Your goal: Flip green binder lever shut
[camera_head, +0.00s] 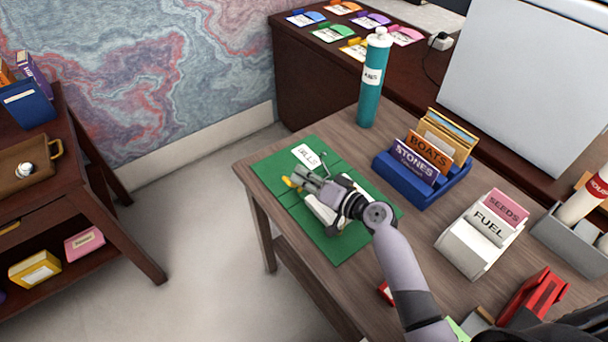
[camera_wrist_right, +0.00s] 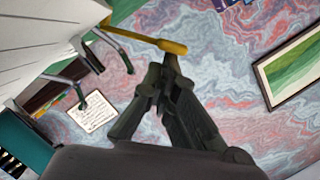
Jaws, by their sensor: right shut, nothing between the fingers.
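The green binder (camera_head: 341,246) lies open and flat on the wooden desk, with a white label on its upper part. White paper (camera_wrist_right: 40,35) is stacked inside it, with curved metal rings beside the stack in the wrist view. The binder's yellow lever (camera_wrist_right: 150,41) sticks out from the ring mechanism; its tip also shows in the head view (camera_head: 288,181). My right gripper (camera_head: 301,177) is over the binder, shut and empty. In the wrist view its fingertips (camera_wrist_right: 171,72) are right at the lever's outer end; I cannot tell whether they touch. My left gripper is out of view.
A teal bottle (camera_head: 371,92) stands behind the binder. A blue card holder (camera_head: 415,188) and a white card holder (camera_head: 468,245) stand to the right. A red object (camera_head: 534,297) is at the front right. The desk's left edge lies close beside the binder.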

